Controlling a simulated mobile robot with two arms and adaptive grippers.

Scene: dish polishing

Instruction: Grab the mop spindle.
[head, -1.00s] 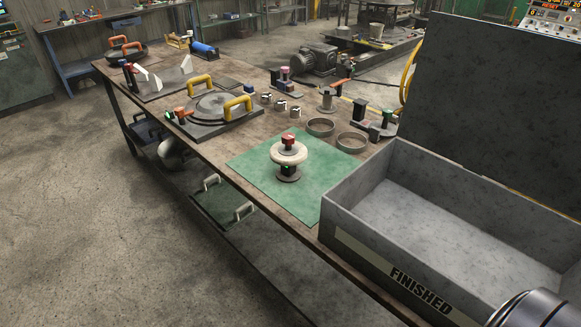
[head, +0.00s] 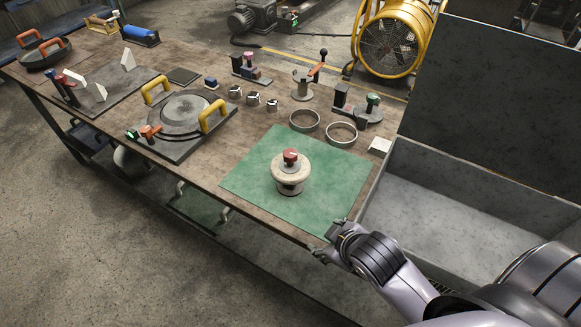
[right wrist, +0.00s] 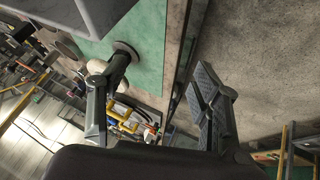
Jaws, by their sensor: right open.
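The mop spindle (head: 291,172) stands upright on the green mat (head: 248,182). It has a pale round mop disc, a red top and a dark base. My right gripper (head: 334,243) is open and empty at the front edge of the table, in front and to the right of the spindle and apart from it. In the right wrist view, the two spread fingers of the right gripper (right wrist: 150,88) show. The spindle (right wrist: 124,54) appears there beyond the left finger, which partly hides it. My left gripper is not in view.
A grey bin (head: 385,190) stands right of the mat, close to my right arm. Two metal rings (head: 341,134) lie behind the mat. A round plate with yellow handles (head: 213,117) is on the left. The mat around the spindle is clear.

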